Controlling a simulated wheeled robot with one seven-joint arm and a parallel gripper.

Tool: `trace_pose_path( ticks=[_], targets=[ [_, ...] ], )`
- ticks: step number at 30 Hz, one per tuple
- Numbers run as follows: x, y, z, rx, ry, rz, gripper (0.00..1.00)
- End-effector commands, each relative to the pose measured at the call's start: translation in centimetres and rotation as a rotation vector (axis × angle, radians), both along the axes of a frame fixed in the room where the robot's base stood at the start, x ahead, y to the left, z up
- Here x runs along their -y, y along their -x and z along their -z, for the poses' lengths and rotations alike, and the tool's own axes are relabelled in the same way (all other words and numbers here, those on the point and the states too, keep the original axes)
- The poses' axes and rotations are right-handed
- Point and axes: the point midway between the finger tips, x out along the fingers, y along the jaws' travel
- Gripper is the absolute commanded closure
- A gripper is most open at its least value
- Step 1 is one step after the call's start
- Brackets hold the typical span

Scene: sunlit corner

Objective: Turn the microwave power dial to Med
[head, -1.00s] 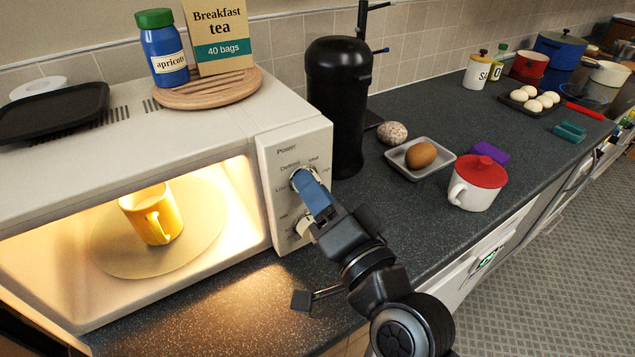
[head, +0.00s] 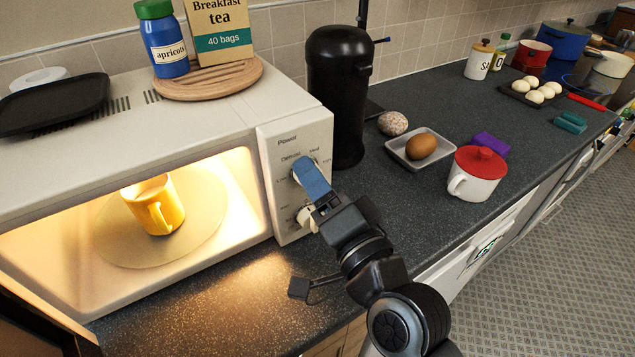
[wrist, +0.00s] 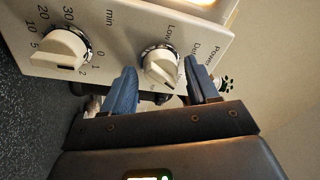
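The power dial (wrist: 160,66) is a pale ridged knob on the microwave's front panel. In the wrist view it sits between the tips of my gripper's two blue fingers (wrist: 160,76), which are spread apart. I cannot tell whether they touch it. The words Power and Low are readable beside it, but where its pointer stands is unclear. In the head view my gripper (head: 305,170) reaches the upper dial of the microwave (head: 264,165) and covers most of it. Med is printed at the dial's upper right there.
A second dial with minute numbers (wrist: 60,50) is below the power dial, close to my gripper. The lit microwave holds a yellow mug (head: 157,207). A black canister (head: 338,90) stands just right of the panel. A dish with a brown egg (head: 421,146) and a red-lidded cup (head: 477,176) are farther right.

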Motion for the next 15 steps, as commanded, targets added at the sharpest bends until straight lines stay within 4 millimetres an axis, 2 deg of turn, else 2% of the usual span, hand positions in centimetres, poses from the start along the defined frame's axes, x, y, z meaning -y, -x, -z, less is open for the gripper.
trace_pose_path(
  ticks=[10,15],
  targets=[
    [0.1,0.2,0.1,0.000,0.000,0.000,0.34],
    [1.0,1.8,0.6,-0.001,-0.001,0.000,0.34]
  ],
)
